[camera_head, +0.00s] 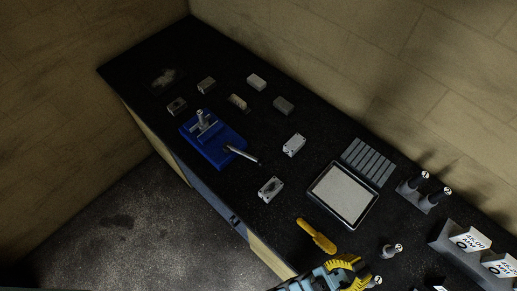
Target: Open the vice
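The vice (208,146) is blue and stands on the black workbench, left of the picture's middle. A small grey metal part (202,121) stands upright in or at its jaws; I cannot tell how far apart the jaws are. Its silver handle (242,153) sticks out toward the lower right. At the bottom edge, a light-blue and yellow form (345,273) appears to be my gripper, partly cut off by the frame. It is well away from the vice, and its fingers cannot be made out clearly.
Several small grey blocks, one at the back (256,81), lie around the vice. A framed pale tray (368,216), a yellow-handled tool (317,236) and upright posts (411,196) stand farther right. The wall borders the bench behind.

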